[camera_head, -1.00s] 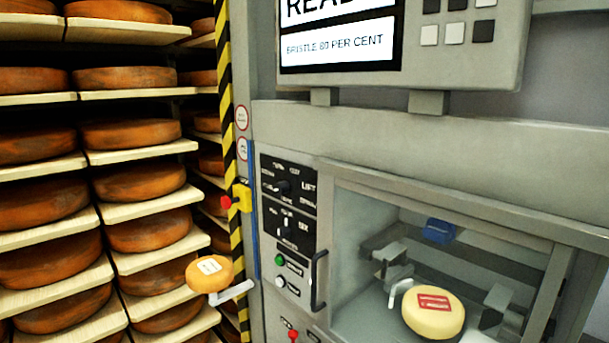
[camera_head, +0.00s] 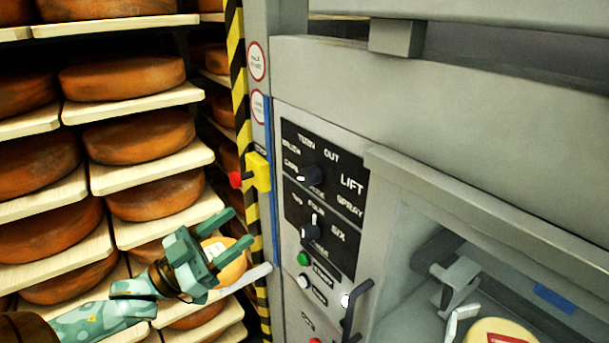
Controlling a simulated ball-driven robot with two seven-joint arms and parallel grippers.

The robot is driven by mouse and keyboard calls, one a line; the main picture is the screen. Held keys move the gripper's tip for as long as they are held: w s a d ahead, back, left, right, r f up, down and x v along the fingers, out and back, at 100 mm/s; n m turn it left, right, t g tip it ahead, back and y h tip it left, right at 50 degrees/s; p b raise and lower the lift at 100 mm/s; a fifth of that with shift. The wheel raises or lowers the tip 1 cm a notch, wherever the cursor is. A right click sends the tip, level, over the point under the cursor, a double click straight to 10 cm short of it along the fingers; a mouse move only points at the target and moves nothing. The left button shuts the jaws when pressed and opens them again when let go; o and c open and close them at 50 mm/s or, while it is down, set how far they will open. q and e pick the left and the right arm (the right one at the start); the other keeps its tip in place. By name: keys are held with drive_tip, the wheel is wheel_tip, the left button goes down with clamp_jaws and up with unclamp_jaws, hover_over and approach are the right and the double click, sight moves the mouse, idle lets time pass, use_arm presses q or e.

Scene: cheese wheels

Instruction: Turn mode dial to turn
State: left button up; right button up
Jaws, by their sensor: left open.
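The mode dial (camera_head: 312,176) is a dark knob with a pale pointer mark, on the upper black plate (camera_head: 345,165) of the machine's control panel. Its mark seems to point left, toward a small label below BRUSH; the TURN label is above the knob. My left gripper (camera_head: 241,228) is green, open and empty, left of the panel and lower than the mode dial, touching nothing on the panel. It partly hides a small orange cheese (camera_head: 233,268) behind it. My right gripper is out of view.
A second dial (camera_head: 312,228) sits below, with green (camera_head: 303,258) and white (camera_head: 304,281) buttons under it. A yellow box with a red knob (camera_head: 258,172) juts out left of the panel. A black handle (camera_head: 356,308) stands at lower right. Cheese shelves (camera_head: 150,170) fill the left.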

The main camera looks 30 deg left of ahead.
use_arm(q)
drive_tip(key=w+d+r, duration=0.1)
drive_tip(key=d, duration=0.1)
drive_tip(key=p, duration=0.2)
approach(303, 182)
drive_tip(key=x, duration=0.6)
drive_tip(key=shift+r, duration=0.25)
drive_tip(key=x, duration=0.3)
drive_tip(key=shift+w+d, duration=0.1)
drive_tip(key=shift+d, duration=0.05)
drive_tip(key=shift+w, duration=0.25)
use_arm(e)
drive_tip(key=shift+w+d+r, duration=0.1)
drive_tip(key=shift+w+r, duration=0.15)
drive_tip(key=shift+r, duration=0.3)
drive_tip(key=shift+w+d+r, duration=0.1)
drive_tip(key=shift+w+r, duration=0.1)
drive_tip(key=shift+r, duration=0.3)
use_arm(q)
drive_tip(key=shift+d, duration=0.1)
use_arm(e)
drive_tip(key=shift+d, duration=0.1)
use_arm(q)
drive_tip(key=shift+c, duration=1.2)
drive_tip(key=c, duration=0.7)
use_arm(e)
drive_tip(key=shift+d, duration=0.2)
